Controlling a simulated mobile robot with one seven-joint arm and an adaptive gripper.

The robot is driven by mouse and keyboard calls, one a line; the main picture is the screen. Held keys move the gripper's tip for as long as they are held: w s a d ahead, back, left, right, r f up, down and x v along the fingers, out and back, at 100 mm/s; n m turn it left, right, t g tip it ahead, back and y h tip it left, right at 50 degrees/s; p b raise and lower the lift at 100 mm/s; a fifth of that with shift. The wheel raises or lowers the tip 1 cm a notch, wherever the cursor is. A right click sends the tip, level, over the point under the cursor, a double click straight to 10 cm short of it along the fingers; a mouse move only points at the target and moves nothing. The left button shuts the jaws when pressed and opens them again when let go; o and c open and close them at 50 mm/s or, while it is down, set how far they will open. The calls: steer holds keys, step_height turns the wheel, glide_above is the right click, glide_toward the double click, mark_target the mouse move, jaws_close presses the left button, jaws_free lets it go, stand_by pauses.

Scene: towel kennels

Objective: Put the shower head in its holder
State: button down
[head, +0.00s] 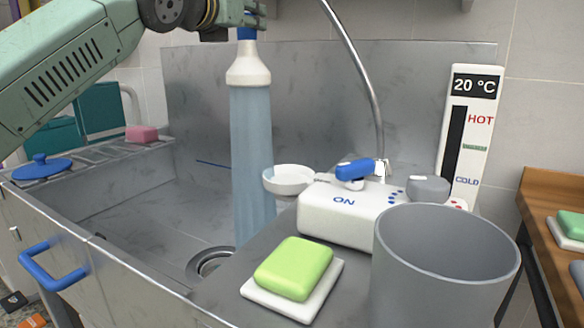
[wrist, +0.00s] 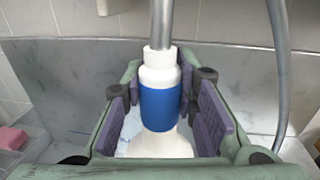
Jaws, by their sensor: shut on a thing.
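The shower head (head: 248,68) hangs upright above the basin in the head view, its white flared end facing down. A wide blue column of water (head: 252,150) falls from it into the basin by the drain. My gripper (head: 244,20) is at the top edge, shut on the shower head's blue band. In the wrist view, my gripper (wrist: 165,112) has its purple pads on either side of the blue band of the shower head (wrist: 160,75), with the metal hose above. A round white cup-like holder (head: 290,180) sits beside the white control box, lower right of the shower head and apart from it.
The control box (head: 335,212) reads ON beside a blue lever (head: 355,169). A grey bucket (head: 440,262) and green soap on a white dish (head: 293,268) stand in front. The hose (head: 358,65) rises behind. A thermometer panel (head: 468,135) reads 20 °C. The left basin is clear.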

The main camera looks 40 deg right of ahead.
steer(key=s+d+b, duration=0.1)
steer(key=s+d, duration=0.3)
steer(key=s, duration=0.3)
steer(key=shift+b, duration=0.3)
step_height(320, 180, down, 6)
steer(key=b, duration=0.6)
steer(key=shift+d, duration=0.1)
steer(key=shift+f+b, duration=2)
steer(key=shift+b, duration=0.05)
steer(key=shift+f+b, duration=1.45)
steer(key=shift+f, duration=0.1)
